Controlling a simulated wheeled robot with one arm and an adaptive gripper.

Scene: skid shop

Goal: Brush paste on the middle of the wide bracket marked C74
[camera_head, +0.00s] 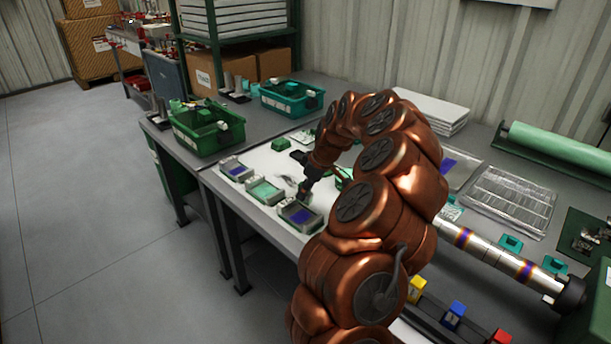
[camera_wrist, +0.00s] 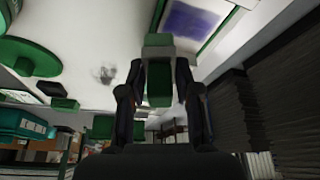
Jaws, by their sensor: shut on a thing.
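My gripper (camera_head: 304,192) is over the white sheet on the bench, by the near paste tray. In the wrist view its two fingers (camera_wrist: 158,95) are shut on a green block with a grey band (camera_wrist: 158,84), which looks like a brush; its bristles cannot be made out. Three shallow trays stand in a row: a blue one (camera_head: 236,171), a teal one (camera_head: 266,192) and a near blue-purple one (camera_head: 300,217). A purple patch (camera_wrist: 190,24) shows ahead in the wrist view. No C74 mark is legible, so I cannot tell which piece is the wide bracket.
Two green bins (camera_head: 207,133) (camera_head: 291,100) stand at the back left. A banded metal pipe (camera_head: 500,261) lies at the right, with small teal blocks (camera_head: 510,243) beside it. Yellow, blue and red blocks (camera_head: 453,315) are in front. My arm hides the bench middle.

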